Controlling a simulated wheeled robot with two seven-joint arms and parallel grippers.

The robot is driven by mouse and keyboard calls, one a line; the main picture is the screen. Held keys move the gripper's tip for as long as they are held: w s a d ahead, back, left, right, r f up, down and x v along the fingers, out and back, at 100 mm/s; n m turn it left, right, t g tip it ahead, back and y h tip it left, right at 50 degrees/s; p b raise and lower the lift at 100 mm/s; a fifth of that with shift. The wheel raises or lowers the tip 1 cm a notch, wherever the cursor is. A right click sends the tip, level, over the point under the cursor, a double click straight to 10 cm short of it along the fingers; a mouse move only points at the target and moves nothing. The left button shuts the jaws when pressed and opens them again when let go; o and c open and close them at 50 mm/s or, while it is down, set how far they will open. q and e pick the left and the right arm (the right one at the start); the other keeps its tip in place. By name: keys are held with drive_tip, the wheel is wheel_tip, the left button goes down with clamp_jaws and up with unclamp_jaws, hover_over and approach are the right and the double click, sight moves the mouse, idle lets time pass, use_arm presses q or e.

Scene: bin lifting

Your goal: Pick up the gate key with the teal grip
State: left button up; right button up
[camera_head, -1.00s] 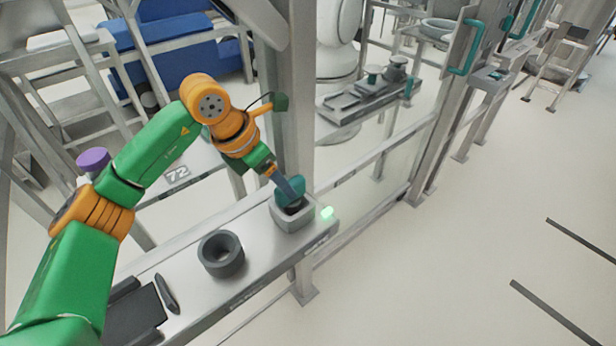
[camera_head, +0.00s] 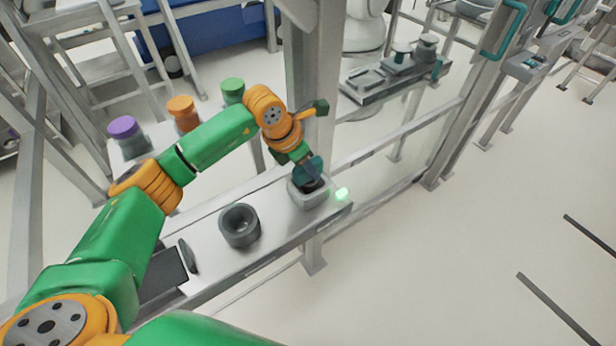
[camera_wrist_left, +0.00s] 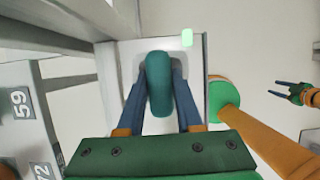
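The gate key's teal grip (camera_head: 309,167) stands upright in a grey square holder (camera_head: 309,198) at the right end of the metal shelf. The teal grip also shows in the left wrist view (camera_wrist_left: 160,85). My left gripper (camera_head: 306,163) is at the grip, with one blue finger on either side of it, close against its sides. Whether the fingers press on it is too fine to tell. The key's lower part is hidden in the holder. My right gripper (camera_wrist_left: 288,90) shows at the right of the left wrist view, fingers apart and empty.
A dark grey ring-shaped cup (camera_head: 239,226) stands on the shelf (camera_head: 225,262) left of the holder. A dark slim piece (camera_head: 188,256) lies further left. A green light (camera_head: 341,194) glows by the holder. A post (camera_head: 318,80) rises behind. The floor at right is mostly clear.

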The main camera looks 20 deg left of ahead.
use_arm(q)
clamp_jaws()
drive_tip(key=shift+w, duration=0.1)
drive_tip(key=shift+r, duration=0.15)
wheel_tip(320, 180, up, 2)
drive_tip(key=shift+r+b, duration=0.15)
drive_tip(key=shift+b, duration=0.3)
drive_tip(key=s+a+r+b, duration=0.2)
drive_tip(key=s+r+b, duration=0.3)
drive_tip(key=s+r, duration=0.5)
drive_tip(key=s, duration=0.4)
drive_tip(key=shift+r+b, duration=0.25)
drive_tip(key=shift+b, duration=0.1)
drive_tip(key=shift+a, duration=0.1)
